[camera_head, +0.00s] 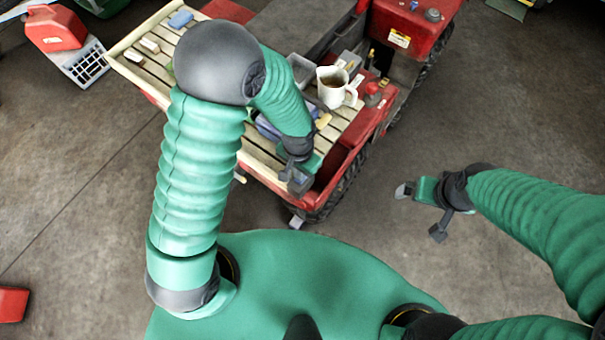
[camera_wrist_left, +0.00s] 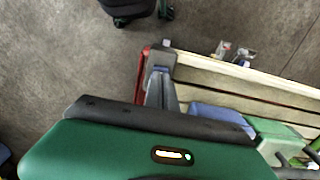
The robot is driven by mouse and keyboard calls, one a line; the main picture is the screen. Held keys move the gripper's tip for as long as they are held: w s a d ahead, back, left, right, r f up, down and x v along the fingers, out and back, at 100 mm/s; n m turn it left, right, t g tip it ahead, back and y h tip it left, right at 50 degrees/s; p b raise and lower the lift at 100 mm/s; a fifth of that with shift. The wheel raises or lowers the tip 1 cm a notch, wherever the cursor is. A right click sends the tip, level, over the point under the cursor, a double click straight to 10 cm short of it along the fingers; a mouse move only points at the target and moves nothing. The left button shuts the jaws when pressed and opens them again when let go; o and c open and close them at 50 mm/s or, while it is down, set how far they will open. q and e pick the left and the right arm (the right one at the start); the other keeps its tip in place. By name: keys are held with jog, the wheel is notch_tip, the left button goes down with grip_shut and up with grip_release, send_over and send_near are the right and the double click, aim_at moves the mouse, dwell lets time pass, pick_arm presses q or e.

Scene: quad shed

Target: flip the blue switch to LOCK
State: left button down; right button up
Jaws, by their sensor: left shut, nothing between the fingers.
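My left gripper (camera_head: 299,182) is at the near red edge of the slatted rack on the red quad (camera_head: 343,157), with its fingers together and nothing visible between them. In the left wrist view the dark grey fingers (camera_wrist_left: 160,88) are by the corner of the rack.
On the slatted rack (camera_head: 146,68) are a white mug (camera_head: 335,87), a grey tray (camera_head: 302,70), a blue item (camera_head: 181,19) and other small things. A red can (camera_head: 55,28) and a pale crate (camera_head: 84,66) stand at the far left.

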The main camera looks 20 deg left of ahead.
pick_arm(q)
jog(key=shift+a, duration=0.2)
jog(key=shift+d, duration=0.4)
pick_arm(e)
jog(key=shift+d, duration=0.15)
pick_arm(q)
jog(key=shift+a+f+b, duration=0.3)
jog(key=shift+f+b, duration=0.05)
jog(key=shift+f, duration=0.05)
pick_arm(e)
jog(key=shift+a+f, duration=0.25)
jog(key=shift+a, duration=0.1)
pick_arm(q)
jog(key=shift+d+f, duration=0.2)
jog(key=shift+f, duration=0.1)
pick_arm(e)
jog(key=shift+d+f, duration=0.2)
jog(key=shift+f, duration=0.05)
